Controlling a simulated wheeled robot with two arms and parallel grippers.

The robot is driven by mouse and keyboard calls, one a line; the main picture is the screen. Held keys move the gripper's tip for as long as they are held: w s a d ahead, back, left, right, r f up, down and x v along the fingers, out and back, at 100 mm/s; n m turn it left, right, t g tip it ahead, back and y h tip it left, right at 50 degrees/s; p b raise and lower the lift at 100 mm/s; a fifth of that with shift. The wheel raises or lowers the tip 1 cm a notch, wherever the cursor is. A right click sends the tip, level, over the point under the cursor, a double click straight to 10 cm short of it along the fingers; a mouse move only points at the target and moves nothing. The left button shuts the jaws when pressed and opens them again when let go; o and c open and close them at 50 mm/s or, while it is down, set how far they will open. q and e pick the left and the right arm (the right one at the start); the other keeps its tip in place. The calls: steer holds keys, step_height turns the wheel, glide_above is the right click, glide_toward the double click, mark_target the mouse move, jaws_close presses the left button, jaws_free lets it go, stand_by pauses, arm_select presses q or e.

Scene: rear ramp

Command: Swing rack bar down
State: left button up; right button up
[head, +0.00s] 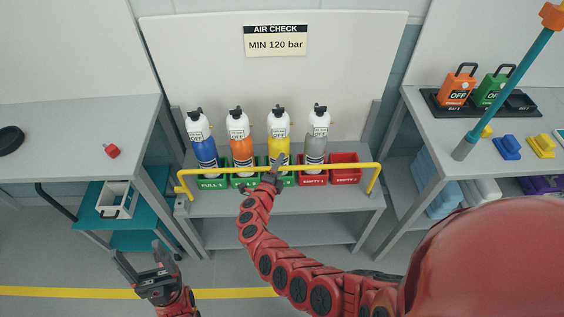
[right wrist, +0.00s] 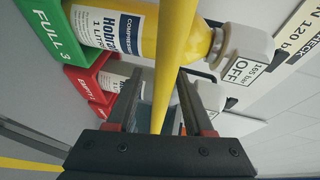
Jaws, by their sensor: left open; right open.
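The yellow rack bar (head: 335,165) runs level across the front of the rack (head: 335,201), at the height of the lower bottles, with bent ends at both sides. My right gripper (head: 274,168) is at the middle of the bar, in front of the yellow bottle. In the right wrist view the bar (right wrist: 174,50) passes between the two open fingers of this gripper (right wrist: 158,100); whether they touch it is unclear. My left gripper (head: 140,262) is open and empty, low at the left, away from the rack.
Blue (head: 203,148), orange (head: 240,146), yellow (head: 279,125) and grey (head: 316,143) bottles stand in bins behind the bar. The rightmost red bin (head: 345,160) holds no bottle. Grey tables flank the rack at left (head: 75,128) and right (head: 425,110).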

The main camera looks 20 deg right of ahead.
steer(key=shift+w+d, duration=0.5)
steer(key=shift+c, duration=0.2)
jaws_close()
steer(key=shift+f, duration=0.1)
stand_by(1.0)
